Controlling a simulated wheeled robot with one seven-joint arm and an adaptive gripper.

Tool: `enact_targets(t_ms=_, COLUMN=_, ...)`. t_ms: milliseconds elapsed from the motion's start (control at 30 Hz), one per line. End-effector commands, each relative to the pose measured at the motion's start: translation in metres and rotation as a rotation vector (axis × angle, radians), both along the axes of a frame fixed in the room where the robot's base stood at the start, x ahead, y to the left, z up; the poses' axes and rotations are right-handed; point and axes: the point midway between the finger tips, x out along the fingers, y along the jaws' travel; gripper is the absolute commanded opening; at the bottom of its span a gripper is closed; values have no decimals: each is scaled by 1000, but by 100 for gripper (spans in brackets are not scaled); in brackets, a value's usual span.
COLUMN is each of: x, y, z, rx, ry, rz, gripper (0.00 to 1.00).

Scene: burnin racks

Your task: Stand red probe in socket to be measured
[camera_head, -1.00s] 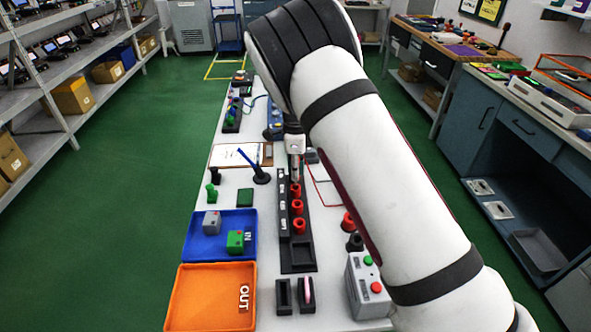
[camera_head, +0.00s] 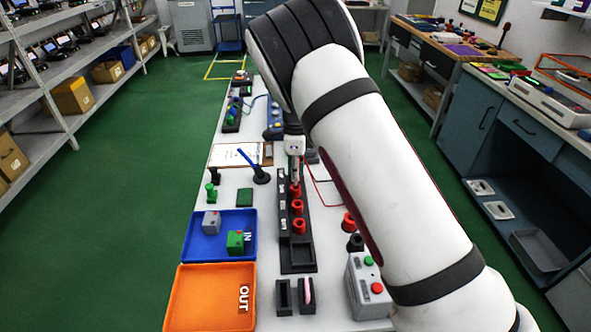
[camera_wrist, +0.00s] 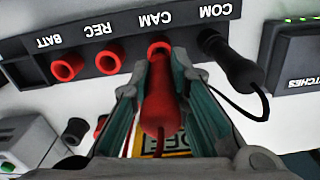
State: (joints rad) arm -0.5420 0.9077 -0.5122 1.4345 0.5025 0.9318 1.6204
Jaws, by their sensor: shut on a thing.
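The red probe (camera_wrist: 158,105) is between my gripper's fingers (camera_wrist: 158,85) in the wrist view. My gripper is shut on it. The probe's far end meets the red socket marked CAM (camera_wrist: 160,47) on the black strip (camera_wrist: 85,40); I cannot tell how deep it sits. The red sockets marked REC (camera_wrist: 109,61) and BATT (camera_wrist: 67,66) are empty. A black probe (camera_wrist: 232,65) with a cable stands at COM. In the head view my gripper (camera_head: 295,178) is over the far end of the strip's red sockets (camera_head: 298,208).
A grey box with green and red buttons (camera_head: 368,287) stands at the front right of the bench. A blue IN tray (camera_head: 205,252) and an orange OUT tray (camera_head: 205,300) are at the left. A blue pen in a stand (camera_head: 250,165) is left of my gripper.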

Motion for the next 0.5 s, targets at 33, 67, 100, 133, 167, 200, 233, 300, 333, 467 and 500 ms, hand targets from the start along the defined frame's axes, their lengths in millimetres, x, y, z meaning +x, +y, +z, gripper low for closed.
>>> enact_targets(t_ms=33, x=0, y=0, z=-1, rx=0, ry=0, rz=0, gripper=0)
enact_targets(t_ms=67, x=0, y=0, z=-2, rx=0, ry=0, rz=0, gripper=0)
enact_targets(t_ms=100, x=0, y=0, z=-3, rx=0, ry=0, rz=0, gripper=0)
enact_targets(t_ms=133, x=0, y=0, z=-3, rx=0, ry=1, rz=0, gripper=0)
enact_targets(t_ms=167, x=0, y=0, z=-4, rx=0, ry=1, rz=0, gripper=0)
enact_targets(t_ms=200, x=0, y=0, z=-4, rx=0, ry=1, rz=0, gripper=0)
enact_targets(t_ms=233, x=0, y=0, z=-5, rx=0, ry=0, rz=0, gripper=0)
enact_targets(t_ms=300, x=0, y=0, z=-6, rx=0, ry=0, rz=0, gripper=0)
enact_targets(t_ms=333, x=0, y=0, z=-7, rx=0, ry=0, rz=0, gripper=0)
enact_targets(t_ms=467, x=0, y=0, z=-9, rx=0, ry=0, rz=0, gripper=0)
enact_targets(t_ms=500, x=0, y=0, z=-10, rx=0, ry=0, rz=0, gripper=0)
